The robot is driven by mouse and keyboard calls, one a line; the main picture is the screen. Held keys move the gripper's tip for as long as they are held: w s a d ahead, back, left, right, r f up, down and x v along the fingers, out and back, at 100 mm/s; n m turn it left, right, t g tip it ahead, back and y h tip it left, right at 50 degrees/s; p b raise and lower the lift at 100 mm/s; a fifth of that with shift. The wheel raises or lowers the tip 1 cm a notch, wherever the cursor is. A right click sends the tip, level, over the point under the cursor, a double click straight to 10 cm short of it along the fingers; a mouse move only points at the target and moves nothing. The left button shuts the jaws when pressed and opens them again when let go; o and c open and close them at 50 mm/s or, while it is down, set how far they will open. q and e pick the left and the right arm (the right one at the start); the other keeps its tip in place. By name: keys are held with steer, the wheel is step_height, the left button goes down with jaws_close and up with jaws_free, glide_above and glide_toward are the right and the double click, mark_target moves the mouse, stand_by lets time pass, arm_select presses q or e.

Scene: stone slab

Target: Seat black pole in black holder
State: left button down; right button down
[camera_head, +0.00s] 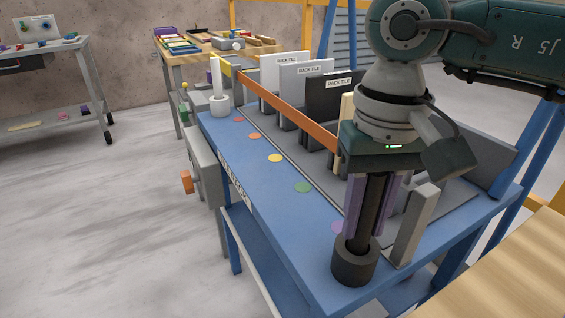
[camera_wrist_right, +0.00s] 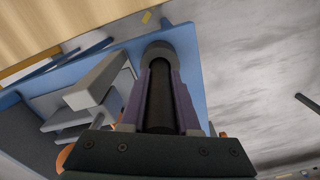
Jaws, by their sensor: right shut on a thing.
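The black pole (camera_head: 371,213) stands upright between the purple fingers of my right gripper (camera_head: 371,215), which is shut on it. Its lower end is at the opening of the black holder (camera_head: 354,262), a short dark cylinder on the near end of the blue table. How deep the pole sits in the holder is hidden by the rim. In the right wrist view the pole (camera_wrist_right: 160,100) runs between the fingers toward the holder (camera_wrist_right: 160,50). My left gripper is not in view.
The blue table (camera_head: 262,187) carries coloured dots, an orange rail (camera_head: 300,117) and several upright rack tiles (camera_head: 330,95). A grey upright block (camera_head: 414,225) stands close right of the holder. A white pole in a white holder (camera_head: 219,100) stands at the far end. A wooden surface (camera_head: 520,265) is at right.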

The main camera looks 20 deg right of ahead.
steer(key=shift+f, duration=0.1)
steer(key=c, duration=0.6)
jaws_free()
steer(key=shift+c, duration=0.2)
steer(key=shift+r, duration=0.35)
step_height(320, 180, up, 11)
steer(key=shift+f+p, duration=0.1)
steer(key=shift+p, duration=0.3)
steer(key=shift+r, duration=0.45)
